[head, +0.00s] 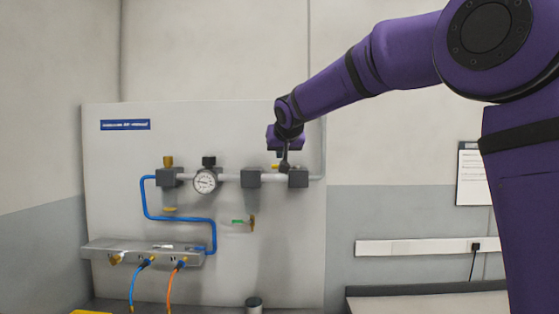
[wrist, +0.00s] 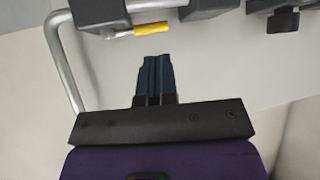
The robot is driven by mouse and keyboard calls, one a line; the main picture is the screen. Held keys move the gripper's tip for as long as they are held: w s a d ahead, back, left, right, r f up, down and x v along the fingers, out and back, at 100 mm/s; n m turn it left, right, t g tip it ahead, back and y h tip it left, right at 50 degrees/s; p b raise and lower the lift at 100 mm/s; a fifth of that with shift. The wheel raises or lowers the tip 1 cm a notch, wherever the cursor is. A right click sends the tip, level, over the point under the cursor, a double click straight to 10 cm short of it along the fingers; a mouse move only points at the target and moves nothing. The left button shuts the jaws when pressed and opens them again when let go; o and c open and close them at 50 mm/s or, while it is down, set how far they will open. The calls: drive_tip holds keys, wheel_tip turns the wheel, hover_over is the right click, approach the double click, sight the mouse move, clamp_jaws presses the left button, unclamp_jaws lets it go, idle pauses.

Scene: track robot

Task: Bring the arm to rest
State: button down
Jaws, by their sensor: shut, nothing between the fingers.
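My purple arm reaches in from the right in the head view. My gripper (head: 284,166) is at the right end of the pipe run, in front of the panel (head: 110,190). In the wrist view my gripper (wrist: 157,58) has its two dark fingers together with nothing between them. A yellow-handled lever (wrist: 151,28) on the pipe is just beyond the fingertips, with a small gap showing in the picture. In the head view my gripper partly covers that area, so contact there cannot be told.
The panel carries a pressure gauge (head: 205,181), grey blocks and a blue tube (head: 180,218). A manifold (head: 140,252) with blue and orange hoses is at lower left. A dark cup (head: 254,304) stands below. A bench (head: 430,300) is at right.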

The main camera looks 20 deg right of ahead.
drive_tip(key=a+v, duration=0.2)
drive_tip(key=v, duration=0.5)
drive_tip(key=s+d+f+g, duration=0.1)
drive_tip(key=s+d+f, duration=0.25)
drive_tip(key=s, duration=0.55)
drive_tip(key=s+d+f+g, duration=0.25)
drive_tip(key=s+d, duration=0.25)
drive_tip(key=s, duration=0.5)
drive_tip(key=s+f+g, duration=0.1)
drive_tip(key=s+f, duration=0.6)
drive_tip(key=s, duration=0.3)
drive_tip(key=s+f+n+g+y, duration=0.1)
drive_tip(key=s+f, duration=0.7)
drive_tip(key=s, duration=0.3)
drive_tip(key=shift+d+f, duration=0.2)
drive_tip(key=shift+d, duration=0.15)
drive_tip(key=shift+w+g, duration=0.1)
drive_tip(key=shift+g, duration=0.15)
